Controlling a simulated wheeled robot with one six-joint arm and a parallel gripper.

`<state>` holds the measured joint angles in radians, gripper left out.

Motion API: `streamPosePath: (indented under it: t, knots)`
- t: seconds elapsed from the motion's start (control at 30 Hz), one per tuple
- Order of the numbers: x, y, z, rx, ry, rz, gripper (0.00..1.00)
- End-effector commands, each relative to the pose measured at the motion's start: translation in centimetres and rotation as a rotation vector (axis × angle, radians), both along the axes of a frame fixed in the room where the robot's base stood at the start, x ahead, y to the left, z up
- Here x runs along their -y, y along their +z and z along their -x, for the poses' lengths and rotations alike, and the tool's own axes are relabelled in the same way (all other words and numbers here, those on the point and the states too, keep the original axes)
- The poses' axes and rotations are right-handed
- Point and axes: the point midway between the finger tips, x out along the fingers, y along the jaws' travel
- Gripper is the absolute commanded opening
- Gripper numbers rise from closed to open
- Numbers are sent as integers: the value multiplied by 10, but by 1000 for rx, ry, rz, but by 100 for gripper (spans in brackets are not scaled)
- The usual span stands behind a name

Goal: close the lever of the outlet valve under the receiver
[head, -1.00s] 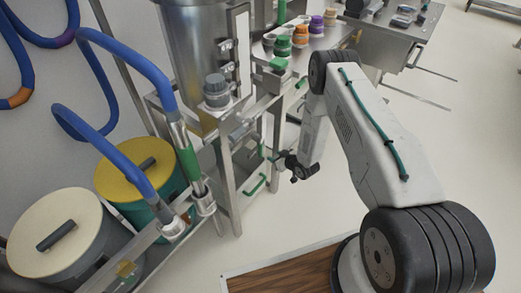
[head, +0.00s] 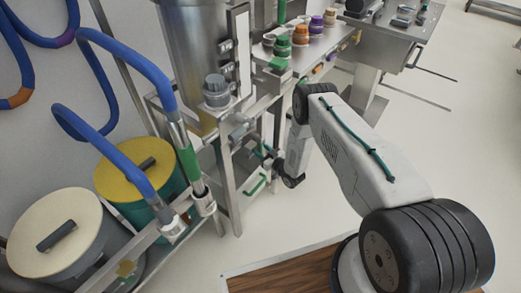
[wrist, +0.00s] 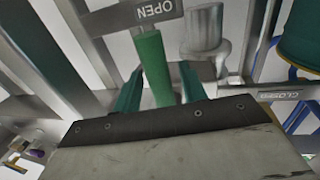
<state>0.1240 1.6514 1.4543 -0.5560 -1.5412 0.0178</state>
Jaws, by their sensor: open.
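The receiver (head: 195,45) is a steel vessel at the upper middle of the head view. Grey valve parts (head: 238,130) show below it. In the wrist view, a green lever (wrist: 152,62) stands between the two teal fingers of my gripper (wrist: 160,76). The fingers are open, one on each side, with a gap visible mainly on the right. The lever's lower end is hidden by the gripper body. A plate marked OPEN (wrist: 157,11) is just beyond the lever, and a grey cylindrical fitting (wrist: 205,35) is to its right.
A steel frame leg (head: 228,195) stands close to my gripper. A green handle (head: 255,185) is low on the frame. Yellow-lidded (head: 135,172) and cream-lidded (head: 55,232) drums stand left, under blue hoses. The floor to the right is open.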

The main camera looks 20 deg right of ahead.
Motion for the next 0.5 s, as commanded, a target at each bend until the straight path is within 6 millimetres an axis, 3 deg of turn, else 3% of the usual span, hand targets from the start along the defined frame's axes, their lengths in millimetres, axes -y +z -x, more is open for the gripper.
streamPosePath:
  t: [0.3, 0.43, 0.5]
  knots:
    - [-2, 0, -3, -1, 0, 0, 39]
    - [-1, 0, -3, -1, 0, 0, 3]
    - [-1, 0, -3, -1, 0, 0, 0]
